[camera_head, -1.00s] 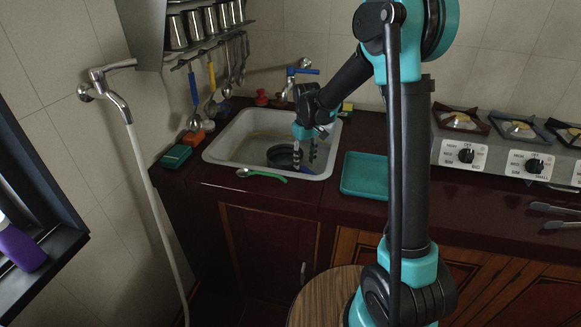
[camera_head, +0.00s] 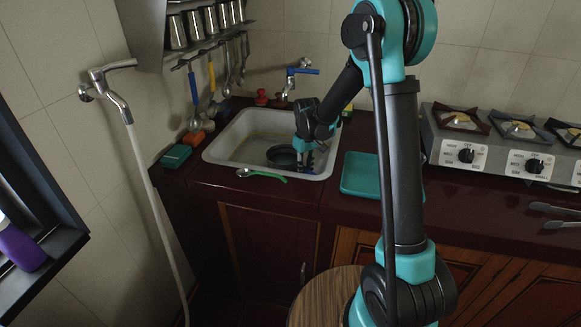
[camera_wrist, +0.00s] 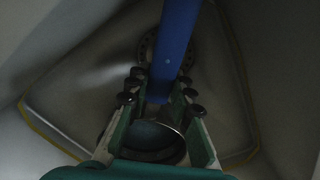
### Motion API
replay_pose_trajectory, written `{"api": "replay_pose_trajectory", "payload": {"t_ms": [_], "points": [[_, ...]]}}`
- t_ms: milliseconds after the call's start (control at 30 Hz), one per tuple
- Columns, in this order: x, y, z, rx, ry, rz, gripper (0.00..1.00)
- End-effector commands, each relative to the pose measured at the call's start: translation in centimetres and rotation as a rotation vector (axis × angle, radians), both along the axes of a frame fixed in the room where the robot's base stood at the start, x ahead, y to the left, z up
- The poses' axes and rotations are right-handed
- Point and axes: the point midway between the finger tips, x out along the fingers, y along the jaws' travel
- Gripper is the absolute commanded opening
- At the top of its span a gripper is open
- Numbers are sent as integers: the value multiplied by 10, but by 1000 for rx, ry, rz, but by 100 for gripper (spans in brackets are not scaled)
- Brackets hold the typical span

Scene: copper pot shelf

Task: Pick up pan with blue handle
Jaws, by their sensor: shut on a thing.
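The dark round pan (camera_head: 283,156) sits low in the sink, near its front right side. Its blue handle (camera_wrist: 178,45) runs up between the fingers in the wrist view, and a bit of blue shows by the fingertips in the head view. My gripper (camera_wrist: 160,88) is shut on the blue handle; in the head view my gripper (camera_head: 304,158) is inside the sink at the right of the pan. The pan body (camera_wrist: 152,142) also shows between the fingers in the wrist view. Part of the handle is hidden by the fingers.
The sink (camera_head: 222,148) has raised walls around the pan. A green-handled spoon (camera_head: 262,175) lies on the front rim. A teal tray (camera_head: 362,176) is right of the sink, and a stove (camera_head: 490,150) stands further right. A tap (camera_head: 297,75) is behind.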

Motion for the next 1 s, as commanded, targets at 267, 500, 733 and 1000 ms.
{"api": "replay_pose_trajectory", "payload": {"t_ms": [267, 500, 733, 1000], "points": [[0, 0, 0, 0, 0, 0, 0], [0, 0, 0, 1, -1, 0, 0], [0, 0, 10, 1, -1, 0, 0], [-1, 0, 64, 1, -1, 0, 0]]}}
